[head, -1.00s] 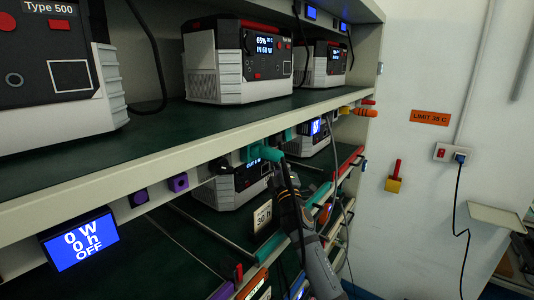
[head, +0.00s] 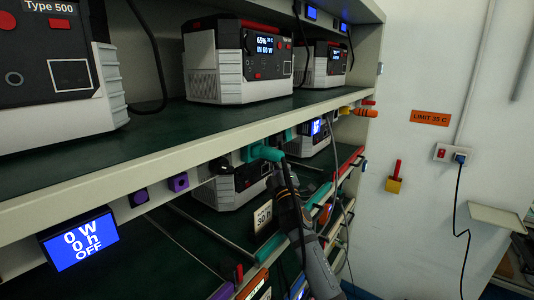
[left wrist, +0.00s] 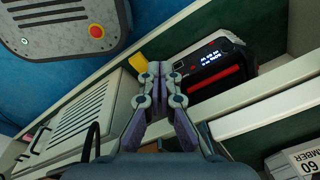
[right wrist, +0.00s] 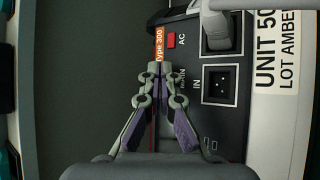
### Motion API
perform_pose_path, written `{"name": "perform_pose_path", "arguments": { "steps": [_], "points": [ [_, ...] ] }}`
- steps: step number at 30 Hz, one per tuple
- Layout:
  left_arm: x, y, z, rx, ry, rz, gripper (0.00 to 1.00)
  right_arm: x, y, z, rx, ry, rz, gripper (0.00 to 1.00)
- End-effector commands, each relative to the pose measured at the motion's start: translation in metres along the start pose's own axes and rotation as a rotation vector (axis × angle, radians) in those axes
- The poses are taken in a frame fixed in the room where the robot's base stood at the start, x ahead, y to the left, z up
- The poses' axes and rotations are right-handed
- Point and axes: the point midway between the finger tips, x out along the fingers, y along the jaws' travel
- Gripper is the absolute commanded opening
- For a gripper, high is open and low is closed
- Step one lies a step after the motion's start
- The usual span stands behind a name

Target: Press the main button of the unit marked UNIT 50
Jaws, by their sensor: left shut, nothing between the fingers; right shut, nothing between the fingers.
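The unit marked UNIT 50 (right wrist: 232,120) fills the right wrist view, with its white label (right wrist: 275,50) reading UNIT 50, LOT AMBER. Its dark panel carries a red AC button (right wrist: 171,40), an IN socket (right wrist: 220,87) and the printed word MAIN. My right gripper (right wrist: 159,68) is shut and empty, its tips beside MAIN. I cannot see the main button or tell whether the tips touch the panel. In the head view, my right arm reaches to a lower-shelf unit (head: 228,188). My left gripper (left wrist: 160,68) is shut and empty, seen only in the left wrist view.
A teal connector (head: 265,152) and a hanging cable are close to my right arm. The shelf edge (head: 200,140) runs above the lower unit.

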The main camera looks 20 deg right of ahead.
Motion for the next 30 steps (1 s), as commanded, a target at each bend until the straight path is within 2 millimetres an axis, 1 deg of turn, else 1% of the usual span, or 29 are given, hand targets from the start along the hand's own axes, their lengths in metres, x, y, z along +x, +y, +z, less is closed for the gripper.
{"name": "perform_pose_path", "arguments": {
  "steps": [4, 13, 18, 25, 30],
  "points": [
    [-0.001, 0.0, 0.0, 0.0, 0.0, 0.0, 0.0, -0.005, 0.004, 0.004, 0.0, 0.001, 0.0, 0.0],
    [-0.001, 0.0, 0.0, 0.0, 0.0, 0.0, 0.0, -0.008, 0.005, 0.005, 0.0, 0.001, 0.0, 0.0],
    [0.001, 0.0, 0.0, 0.0, 0.0, 0.0, 0.0, -0.021, 0.014, 0.015, -0.004, 0.001, -0.001, 0.0],
    [0.012, 0.001, 0.001, 0.0, 0.0, 0.0, 0.0, -0.041, 0.026, 0.03, -0.006, 0.001, 0.0, 0.0],
    [0.016, 0.002, 0.002, 0.0, 0.001, 0.0, 0.0, -0.048, 0.033, 0.035, -0.002, 0.001, 0.0, 0.0]
  ]
}}
